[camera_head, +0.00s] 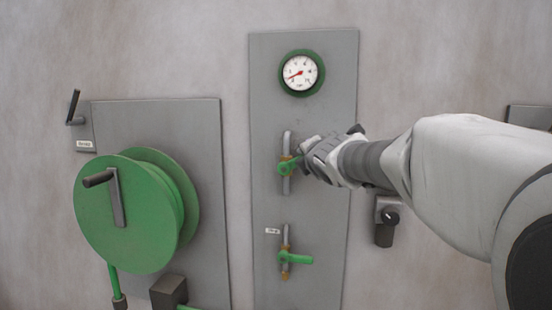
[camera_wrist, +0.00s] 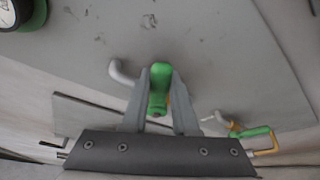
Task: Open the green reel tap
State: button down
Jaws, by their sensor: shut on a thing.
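Two taps with green handles sit on the grey middle panel. The upper tap's green handle (camera_head: 286,167) is on a vertical grey pipe with brass fittings and looks slanted. My gripper (camera_head: 301,155) reaches it from the right and is shut on it. In the wrist view the green handle (camera_wrist: 159,86) lies between the two fingers of my gripper (camera_wrist: 160,100), which hide part of it. The lower tap's green handle (camera_head: 297,259) points right, across its pipe; it also shows in the wrist view (camera_wrist: 250,132). I cannot tell from the small label which tap is the reel's.
A green hose reel (camera_head: 127,215) with a crank stands out at the left. A round gauge (camera_head: 300,73) with a green rim is above the taps. A dark switch box (camera_head: 386,220) is on the wall right of the panel, below my arm.

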jog(key=shift+a+r+n, duration=0.2)
jog(key=shift+r+n, duration=0.05)
jog(key=shift+n, duration=0.15)
dwell(0.4)
jog(key=c, duration=0.7)
grip_release()
